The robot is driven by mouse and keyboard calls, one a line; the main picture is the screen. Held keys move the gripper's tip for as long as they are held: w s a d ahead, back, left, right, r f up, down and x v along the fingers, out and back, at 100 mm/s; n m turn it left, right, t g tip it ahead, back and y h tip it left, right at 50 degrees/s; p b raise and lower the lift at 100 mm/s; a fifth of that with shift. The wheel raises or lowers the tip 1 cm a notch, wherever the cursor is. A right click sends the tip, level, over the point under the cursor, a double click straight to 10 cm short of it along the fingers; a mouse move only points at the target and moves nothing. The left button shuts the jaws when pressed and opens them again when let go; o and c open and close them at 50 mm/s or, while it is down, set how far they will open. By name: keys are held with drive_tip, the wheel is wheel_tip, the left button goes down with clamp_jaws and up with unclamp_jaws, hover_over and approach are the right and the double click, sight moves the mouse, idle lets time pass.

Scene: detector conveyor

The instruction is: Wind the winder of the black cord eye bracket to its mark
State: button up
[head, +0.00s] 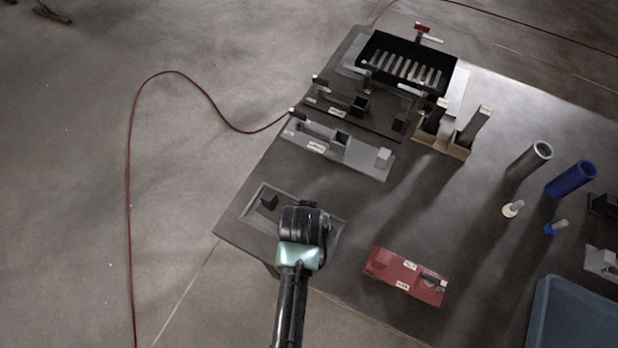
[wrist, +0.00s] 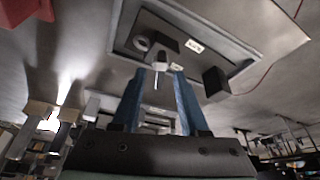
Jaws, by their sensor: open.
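Two long plates with raised blocks and labels lie across the table in the head view, a black one (head: 385,122) and a grey one (head: 366,164). I cannot tell for sure which part is the cord eye bracket or its winder mark. In the wrist view, a grey framed plate (wrist: 125,28) carries a dark block (wrist: 216,82), a white label (wrist: 194,46) and a round dark part. A small pale knob (wrist: 160,60) shows just beyond my gripper (wrist: 163,74). My gripper's blue fingers are apart and empty; contact with the knob is unclear. The head view hides the fingertips behind my wrist.
A red labelled block (head: 385,268) lies right of my arm. A black slotted box (head: 447,72) stands at the back. Grey (head: 528,160) and blue (head: 570,180) cylinders and a blue bin (head: 548,310) are on the right. The table's middle has free room.

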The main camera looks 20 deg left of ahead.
drive_tip(key=shift+f, duration=0.15)
clamp_jaws()
